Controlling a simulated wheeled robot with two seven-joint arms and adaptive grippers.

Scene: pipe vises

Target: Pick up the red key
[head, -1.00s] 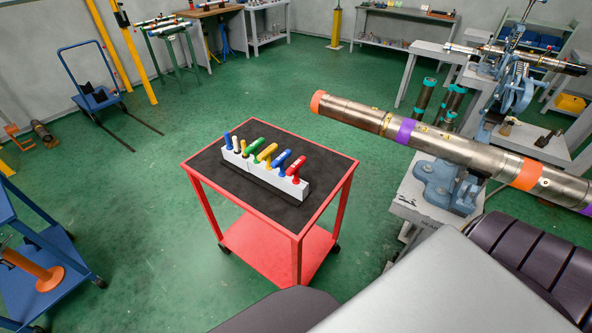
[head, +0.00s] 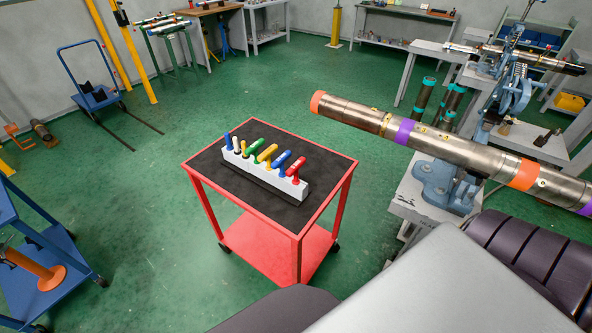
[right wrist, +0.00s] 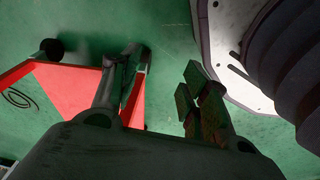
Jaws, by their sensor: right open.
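The red key (head: 295,167) stands at the right end of a white rack (head: 262,176) on a red cart with a black top (head: 322,158). Blue, green and yellow keys stand in the same rack to its left. My right gripper (right wrist: 165,75) shows in the right wrist view, with its fingers apart and nothing between them. Behind the fingers are the green floor and part of the red cart (right wrist: 75,90). The red key is not visible in the right wrist view. Neither gripper shows in the head view.
A long metal pipe (head: 450,149) in a blue vise (head: 437,187) stands to the right of the cart. A blue cart (head: 40,255) is at the lower left. Green floor around the red cart's left and far sides is clear.

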